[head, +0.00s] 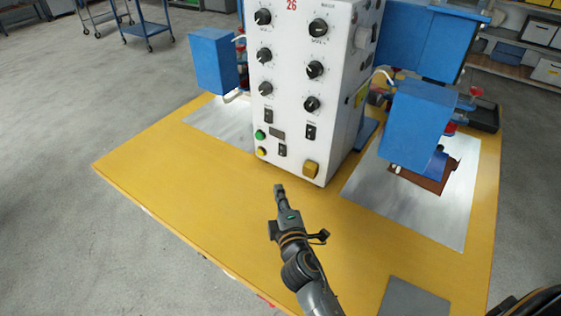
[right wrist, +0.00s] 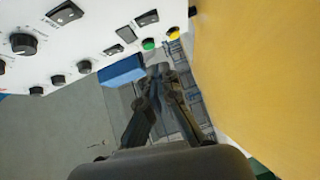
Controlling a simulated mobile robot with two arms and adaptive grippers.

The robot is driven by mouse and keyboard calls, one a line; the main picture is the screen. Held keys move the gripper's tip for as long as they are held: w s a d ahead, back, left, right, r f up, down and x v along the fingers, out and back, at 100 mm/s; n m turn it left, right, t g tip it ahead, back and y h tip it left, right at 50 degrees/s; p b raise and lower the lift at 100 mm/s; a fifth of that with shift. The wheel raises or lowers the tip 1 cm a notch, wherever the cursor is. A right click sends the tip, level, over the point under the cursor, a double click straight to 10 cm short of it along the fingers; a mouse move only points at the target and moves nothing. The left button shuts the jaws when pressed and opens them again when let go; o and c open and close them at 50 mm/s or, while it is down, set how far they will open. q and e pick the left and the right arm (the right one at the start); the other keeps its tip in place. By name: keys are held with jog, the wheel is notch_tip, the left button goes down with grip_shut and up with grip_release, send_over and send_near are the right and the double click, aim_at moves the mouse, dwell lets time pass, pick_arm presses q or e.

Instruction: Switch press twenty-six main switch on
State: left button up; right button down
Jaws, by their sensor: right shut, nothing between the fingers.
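Press twenty-six has a white control box (head: 290,90) marked with a red 26. Its front carries two columns of black knobs, rocker switches at lower left (head: 268,116), at right (head: 311,131) and at the bottom (head: 283,150), and a yellow-brown block (head: 311,169) at lower right. I cannot read which is the main switch. My right gripper (head: 279,188) is shut and empty, in front of the box's lower edge. In the right wrist view its fingers (right wrist: 160,72) are together, apart from the panel. My left gripper is not in view.
A green button (head: 260,134) and a yellow button (head: 262,151) sit at the panel's lower left. Blue press heads (head: 213,62) (head: 415,118) flank the box above metal plates. The yellow table (head: 160,165) is clear at front left. A grey plate (head: 412,299) lies near the front.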

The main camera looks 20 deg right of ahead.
send_near(279, 154)
jog(key=w+a, duration=0.3)
jog(key=w, duration=0.1)
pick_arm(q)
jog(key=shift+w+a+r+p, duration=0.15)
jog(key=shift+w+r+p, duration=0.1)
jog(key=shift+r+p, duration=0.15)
pick_arm(e)
jog(key=shift+w+d+f, duration=0.15)
jog(key=shift+w+d, duration=0.35)
jog(key=shift+d, duration=0.35)
jog(key=shift+w+d+f, duration=0.1)
jog(key=shift+w+d, duration=0.45)
jog(key=shift+d, duration=0.3)
jog(key=shift+w+d+f+b, duration=0.15)
jog(key=shift+f+b, duration=0.2)
jog(key=shift+b, duration=0.7)
jog(key=shift+r, duration=0.3)
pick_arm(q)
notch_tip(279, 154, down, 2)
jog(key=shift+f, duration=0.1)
